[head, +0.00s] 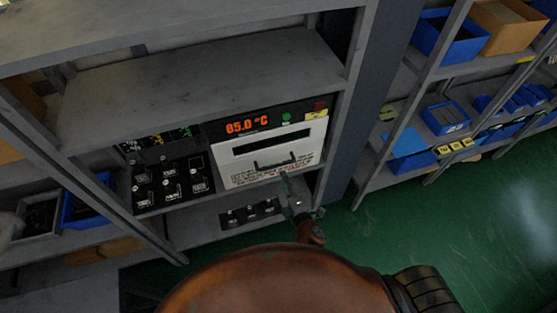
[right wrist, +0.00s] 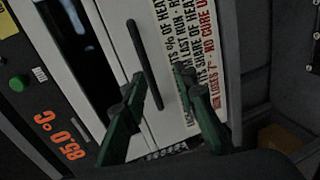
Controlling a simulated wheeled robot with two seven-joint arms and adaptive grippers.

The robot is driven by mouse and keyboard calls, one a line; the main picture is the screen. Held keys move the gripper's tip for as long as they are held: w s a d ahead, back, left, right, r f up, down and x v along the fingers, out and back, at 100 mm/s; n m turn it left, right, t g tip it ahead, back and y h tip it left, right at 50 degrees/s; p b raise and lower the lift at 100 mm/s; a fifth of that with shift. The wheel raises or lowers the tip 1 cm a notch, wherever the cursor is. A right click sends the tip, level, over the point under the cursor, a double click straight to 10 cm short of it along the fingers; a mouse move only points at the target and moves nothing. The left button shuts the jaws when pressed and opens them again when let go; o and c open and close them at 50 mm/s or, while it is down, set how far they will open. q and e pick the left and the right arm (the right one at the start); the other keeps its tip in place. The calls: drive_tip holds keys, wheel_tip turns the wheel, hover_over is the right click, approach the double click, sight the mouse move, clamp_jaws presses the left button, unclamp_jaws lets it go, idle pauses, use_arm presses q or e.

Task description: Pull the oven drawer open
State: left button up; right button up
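The oven (head: 262,122) sits on a shelf, its orange display reading 85.0 °C. Its white drawer front (head: 240,172) looks closed, with a dark window slot and a black bar handle (head: 274,166). My right gripper (head: 286,184) is just in front of the drawer, close below the handle. In the right wrist view the two dark green fingers (right wrist: 158,80) are apart, and the handle (right wrist: 143,62) shows between them, its lower end nearest the fingers. I cannot tell whether they touch it. My left gripper is not in view.
Trays of black parts (head: 172,185) stand left of the oven, and another dark tray (head: 249,213) lies on the shelf below. A grey rack post (head: 350,110) rises right of the oven. Green floor (head: 450,210) is clear at right.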

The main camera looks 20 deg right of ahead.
sight(278, 166)
drive_tip(key=w, duration=0.7)
drive_tip(key=shift+w+a+r, duration=0.15)
drive_tip(key=shift+w+r, duration=0.05)
drive_tip(key=shift+r, duration=0.05)
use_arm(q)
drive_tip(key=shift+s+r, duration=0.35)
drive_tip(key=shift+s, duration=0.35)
use_arm(e)
drive_tip(key=shift+w, duration=0.15)
clamp_jaws()
drive_tip(key=shift+f, duration=0.1)
